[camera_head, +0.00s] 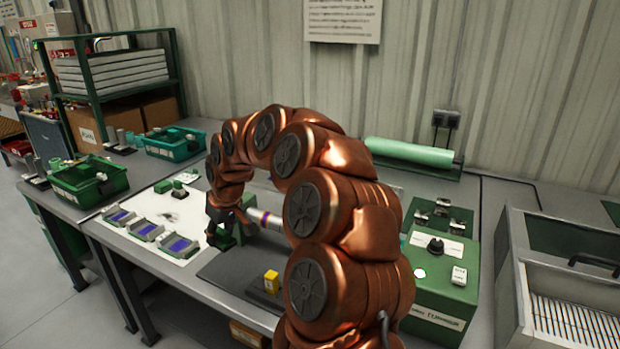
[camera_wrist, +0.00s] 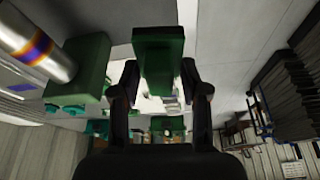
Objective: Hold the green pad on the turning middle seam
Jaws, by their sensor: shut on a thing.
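My gripper (camera_wrist: 160,78) is shut on the green pad (camera_wrist: 158,50), a dark green block between its two fingers in the wrist view. The metal pipe (camera_wrist: 22,32) lies at the upper left there, with a purple, blue and orange seam band (camera_wrist: 36,47). A green support block (camera_wrist: 88,66) stands between the pipe's end and the pad, so the pad is apart from this seam. In the head view my gripper (camera_head: 222,222) is at the pipe's left end, and a coloured band (camera_head: 264,218) shows on the pipe (camera_head: 274,222). My arm hides the pipe's right part. Whether it turns cannot be told.
A white mat (camera_head: 150,213) carries several small blocks with blue tops, left of my gripper. A yellow box (camera_head: 271,281) stands near the front edge. A green control box (camera_head: 440,290) with a black knob is right of my arm. Green bins (camera_head: 90,182) stand at the left.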

